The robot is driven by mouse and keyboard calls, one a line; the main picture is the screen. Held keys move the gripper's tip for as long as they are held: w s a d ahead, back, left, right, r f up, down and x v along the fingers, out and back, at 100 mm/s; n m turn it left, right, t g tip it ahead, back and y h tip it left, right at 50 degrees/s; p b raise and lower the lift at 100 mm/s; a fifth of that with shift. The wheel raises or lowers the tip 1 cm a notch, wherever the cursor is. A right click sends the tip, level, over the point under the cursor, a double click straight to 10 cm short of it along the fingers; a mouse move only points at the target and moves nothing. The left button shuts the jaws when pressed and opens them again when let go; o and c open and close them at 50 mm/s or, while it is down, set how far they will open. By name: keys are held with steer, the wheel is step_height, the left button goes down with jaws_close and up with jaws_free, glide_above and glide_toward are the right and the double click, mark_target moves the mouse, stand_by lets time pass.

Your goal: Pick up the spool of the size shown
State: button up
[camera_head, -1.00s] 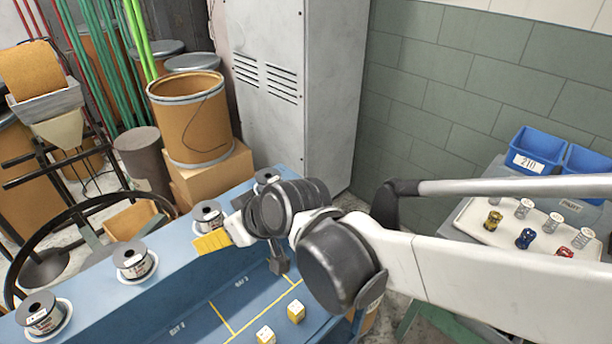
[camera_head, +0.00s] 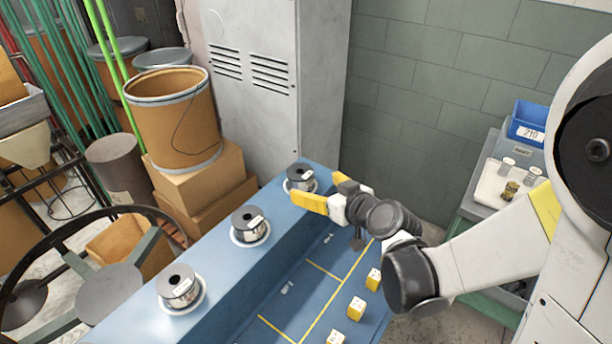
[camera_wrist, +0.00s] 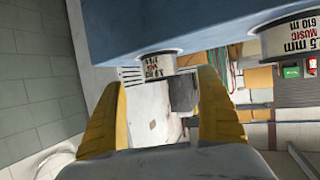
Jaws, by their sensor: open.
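Three dark-topped wire spools with white labels sit on round white bases along the blue bench ledge: the near spool (camera_head: 178,284), the middle spool (camera_head: 249,224) and the far spool (camera_head: 300,177). My gripper (camera_head: 308,201), with yellow fingers, is open and empty just beside the far spool. In the wrist view my fingers (camera_wrist: 162,88) are spread, with a labelled spool (camera_wrist: 156,66) ahead between their tips. Another spool (camera_wrist: 291,36) at upper right reads ".5 mm MUSIC 610 m". The label between my fingers is too small to read.
Yellow-and-white cubes (camera_head: 356,308) lie on the blue lower deck, marked with yellow lines. A grey cabinet (camera_head: 255,95) stands behind the bench. A side table at right holds a white tray (camera_head: 490,187) and a blue bin (camera_head: 527,124). A black wheel (camera_head: 98,266) stands at left.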

mark_target(300, 177)
steer(key=b+x, duration=0.1)
steer(key=x, duration=0.1)
steer(key=b+x, duration=0.1)
steer(key=x, duration=0.5)
steer(key=shift+w+a+r+b, duration=0.2)
steer(key=shift+b, duration=0.2)
steer(key=shift+r, duration=0.1)
steer(key=shift+c, duration=0.2)
steer(key=c, duration=1.5)
steer(key=shift+o, duration=0.2)
